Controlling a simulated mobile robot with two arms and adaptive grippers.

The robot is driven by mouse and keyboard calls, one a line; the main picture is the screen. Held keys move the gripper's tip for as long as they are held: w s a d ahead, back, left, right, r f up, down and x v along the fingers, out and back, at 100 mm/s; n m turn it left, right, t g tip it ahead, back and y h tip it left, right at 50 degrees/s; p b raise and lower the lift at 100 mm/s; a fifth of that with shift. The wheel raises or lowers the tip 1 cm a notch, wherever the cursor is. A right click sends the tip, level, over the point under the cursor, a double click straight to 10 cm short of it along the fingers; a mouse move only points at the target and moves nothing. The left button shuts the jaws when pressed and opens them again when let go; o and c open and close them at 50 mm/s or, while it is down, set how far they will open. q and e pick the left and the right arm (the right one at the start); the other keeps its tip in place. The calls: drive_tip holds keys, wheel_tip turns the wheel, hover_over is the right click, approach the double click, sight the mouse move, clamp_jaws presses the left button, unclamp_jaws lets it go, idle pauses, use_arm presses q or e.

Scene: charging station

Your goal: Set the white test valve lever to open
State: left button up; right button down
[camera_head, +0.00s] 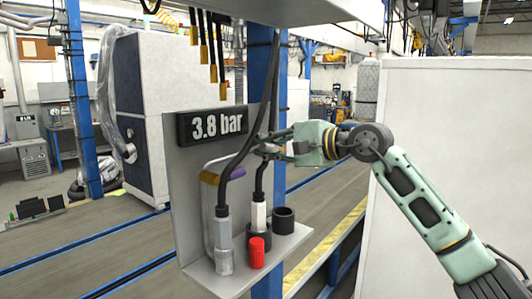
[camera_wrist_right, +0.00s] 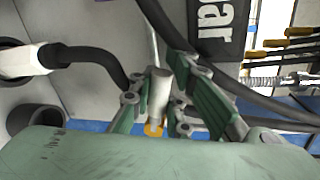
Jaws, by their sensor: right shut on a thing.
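My right gripper (camera_head: 268,148) reaches in from the right, just below the pressure display, behind the black hose. In the right wrist view its two green fingers (camera_wrist_right: 160,95) are closed around a short whitish cylinder, the white test valve lever (camera_wrist_right: 159,88). A thin light rod runs up behind the lever, and an orange-yellow spot shows below it. In the head view the lever is hidden by the hose and fingers. My left gripper is out of view.
The display (camera_head: 212,125) reads 3.8 bar. On the grey shelf (camera_head: 205,278) stand two hose connectors (camera_head: 223,240) (camera_head: 259,216), a red cap (camera_head: 257,252) and black cups (camera_head: 284,220). Black hoses pass close to the gripper. A blue post (camera_head: 262,75) rises behind the panel.

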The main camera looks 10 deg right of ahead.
drive_tip(key=shift+s+a+f+n+h+b, duration=0.1)
drive_tip(key=shift+f+n+h+b, duration=0.3)
drive_tip(key=shift+f+n+b, duration=0.55)
drive_tip(key=shift+f+n, duration=0.1)
drive_tip(key=shift+n, duration=0.15)
drive_tip(key=c, duration=2.1)
unclamp_jaws()
drive_tip(key=o, duration=0.4)
drive_tip(key=shift+s+d, duration=0.2)
drive_tip(key=shift+o, duration=0.2)
drive_tip(key=shift+r, duration=0.25)
drive_tip(key=shift+w, duration=0.1)
